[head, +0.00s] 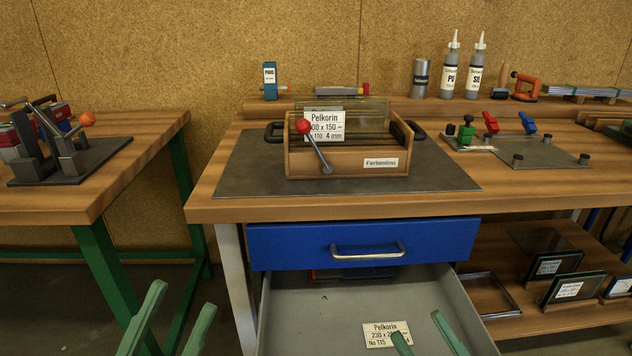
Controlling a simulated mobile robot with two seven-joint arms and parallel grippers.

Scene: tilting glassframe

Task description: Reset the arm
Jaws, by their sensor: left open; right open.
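My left gripper (185,297) shows as two green fingers at the lower left, spread apart with nothing between them, in front of the bench. My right gripper (417,324) shows as two green fingers at the bottom edge, spread apart over the open drawer (300,315). A white card (387,333) printed Pelkorin lies in the drawer, partly hidden by a right finger. Both grippers are apart from the wooden box (345,165) on the bench. The box holds glass panes (362,116) and a Pelkorin card (325,126). A lever with a red knob (303,126) crosses its front.
The box stands on a dark mat (245,175) on the wooden bench. A closed blue drawer (290,246) sits above the open one. Bottles (475,70), a can (421,78) and a clamp plate (530,152) stand at the right. Another table (140,145) holds a fixture at the left.

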